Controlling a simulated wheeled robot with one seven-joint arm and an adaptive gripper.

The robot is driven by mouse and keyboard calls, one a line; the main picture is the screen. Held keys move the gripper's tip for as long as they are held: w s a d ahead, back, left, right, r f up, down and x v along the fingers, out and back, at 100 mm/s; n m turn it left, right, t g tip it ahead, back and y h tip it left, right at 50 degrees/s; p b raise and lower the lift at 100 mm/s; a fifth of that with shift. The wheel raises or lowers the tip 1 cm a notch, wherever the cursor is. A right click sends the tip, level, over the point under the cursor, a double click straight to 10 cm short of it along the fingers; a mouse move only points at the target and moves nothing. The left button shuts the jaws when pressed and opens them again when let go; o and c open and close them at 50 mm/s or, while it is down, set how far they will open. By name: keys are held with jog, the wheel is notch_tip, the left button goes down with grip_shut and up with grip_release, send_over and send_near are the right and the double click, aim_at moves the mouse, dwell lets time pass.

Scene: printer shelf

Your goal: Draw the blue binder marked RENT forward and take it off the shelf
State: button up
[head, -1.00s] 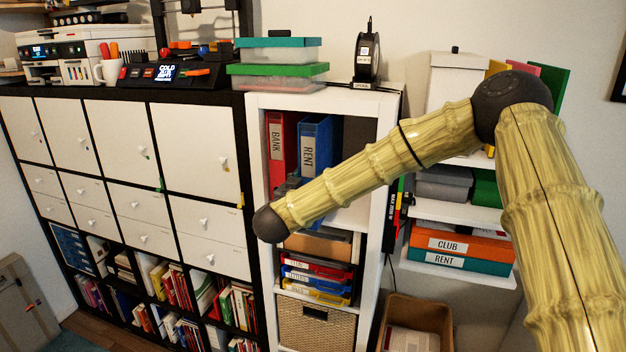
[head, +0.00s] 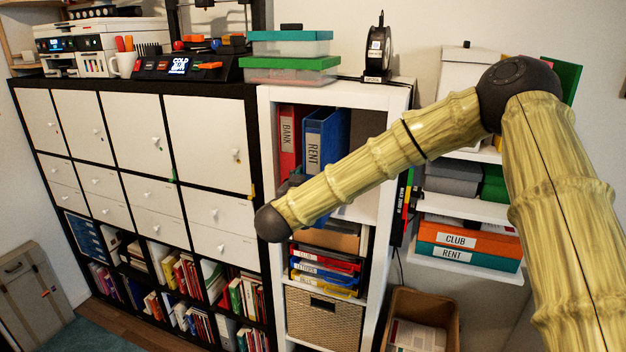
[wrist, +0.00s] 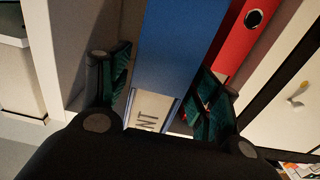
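The blue binder marked RENT (head: 335,130) stands upright in the white shelf unit's upper compartment, its spine jutting out past the red BANK binder (head: 289,140) on its left. In the wrist view the blue spine (wrist: 178,50) runs between the two green-padded fingers of my gripper (wrist: 165,92), one on each side. The gripper appears shut on the binder, low on the spine by its label, of which only "NT" shows. The red binder (wrist: 240,40) lies beyond the right finger. In the head view my forearm hides most of the gripper and the binder's lower end.
The white shelf unit's right side wall (head: 392,150) stands past a gap right of the blue binder. Paper trays (head: 325,270) and a wicker basket (head: 325,318) sit below. Another RENT box (head: 470,257), teal, lies on the right wall shelf. A cardboard box (head: 405,300) stands on the floor.

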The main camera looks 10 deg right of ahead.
jog(key=shift+o, duration=0.2)
jog(key=shift+s, duration=0.1)
jog(key=v, duration=1.1)
jog(key=shift+s+a, duration=0.25)
jog(key=shift+s, duration=0.05)
jog(key=shift+f, duration=0.1)
